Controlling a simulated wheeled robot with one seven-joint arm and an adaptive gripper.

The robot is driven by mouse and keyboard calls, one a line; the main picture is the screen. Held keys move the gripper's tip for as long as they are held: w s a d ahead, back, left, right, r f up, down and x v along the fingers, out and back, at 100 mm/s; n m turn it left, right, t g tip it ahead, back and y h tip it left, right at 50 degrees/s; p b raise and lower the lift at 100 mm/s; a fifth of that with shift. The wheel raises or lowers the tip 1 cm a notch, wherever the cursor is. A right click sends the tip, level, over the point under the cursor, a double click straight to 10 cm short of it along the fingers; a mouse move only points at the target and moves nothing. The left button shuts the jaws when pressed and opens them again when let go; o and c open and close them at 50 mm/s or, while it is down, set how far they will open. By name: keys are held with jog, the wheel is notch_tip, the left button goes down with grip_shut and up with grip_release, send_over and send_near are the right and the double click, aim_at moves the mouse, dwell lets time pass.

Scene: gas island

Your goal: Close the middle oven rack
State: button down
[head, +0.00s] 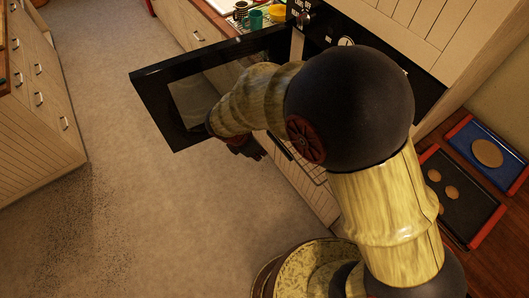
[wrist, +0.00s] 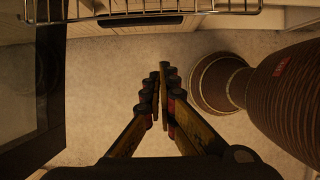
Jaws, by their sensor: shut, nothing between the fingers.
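The oven door (head: 160,105) stands swung open, a black frame with a glass pane. It also shows along the left of the wrist view (wrist: 52,75). A wire oven rack (wrist: 200,12) crosses the top of the wrist view, sticking out over the floor; I cannot tell which level it is. In the head view, only a little wire (head: 318,176) shows below my arm, and most of the oven opening is hidden. My gripper (head: 250,150) is beside the open door. Its fingers (wrist: 162,75) are together and empty, apart from the rack.
Trays with flat round pieces (head: 445,190) lie on the wooden counter at right. A drawer cabinet (head: 40,95) stands at far left. A green cup (head: 256,19) is on the back counter. The floor (head: 120,200) between is clear.

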jog(key=w+d+f, duration=0.4)
jog(key=d+f, duration=0.2)
jog(key=f, duration=0.2)
jog(key=shift+b, duration=0.45)
jog(key=w+d+p, duration=0.2)
jog(key=w+d, duration=0.3)
jog(key=d, duration=0.3)
jog(key=w+d+p, duration=0.3)
jog(key=w+d, duration=0.3)
jog(key=d, duration=0.2)
jog(key=w+d+p, duration=0.3)
jog(key=w+d, duration=0.2)
jog(key=d, duration=0.3)
jog(key=shift+w+d, duration=0.3)
jog(key=shift+a, duration=0.1)
